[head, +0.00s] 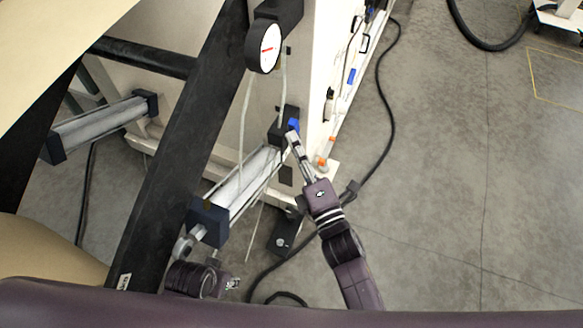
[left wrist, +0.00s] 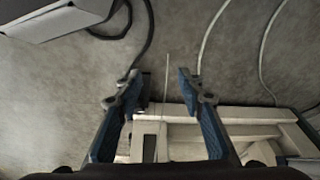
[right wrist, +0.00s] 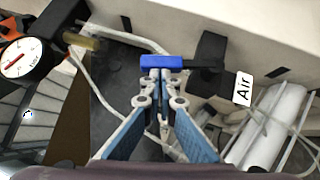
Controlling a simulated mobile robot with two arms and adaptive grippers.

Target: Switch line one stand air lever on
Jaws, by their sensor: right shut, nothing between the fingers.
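The air lever (head: 293,125) is a small blue handle on a black valve at the top end of the cylinder. In the right wrist view the blue lever (right wrist: 165,62) lies crosswise, right at my fingertips, with an "Air" label (right wrist: 243,88) to its right. My right gripper (head: 293,138) is shut with nothing between its fingers; its tips (right wrist: 160,75) are at the lever and seem to touch it. My left gripper (head: 232,284) is low in the head view. In the left wrist view it (left wrist: 155,88) is open and empty above the floor.
A round pressure gauge (head: 265,47) hangs above the valve. The pneumatic cylinder (head: 240,185) runs down to the left beside a dark beam (head: 180,150). Thin hoses pass near the valve. A black cable (head: 392,110) lies on the floor, which is open to the right.

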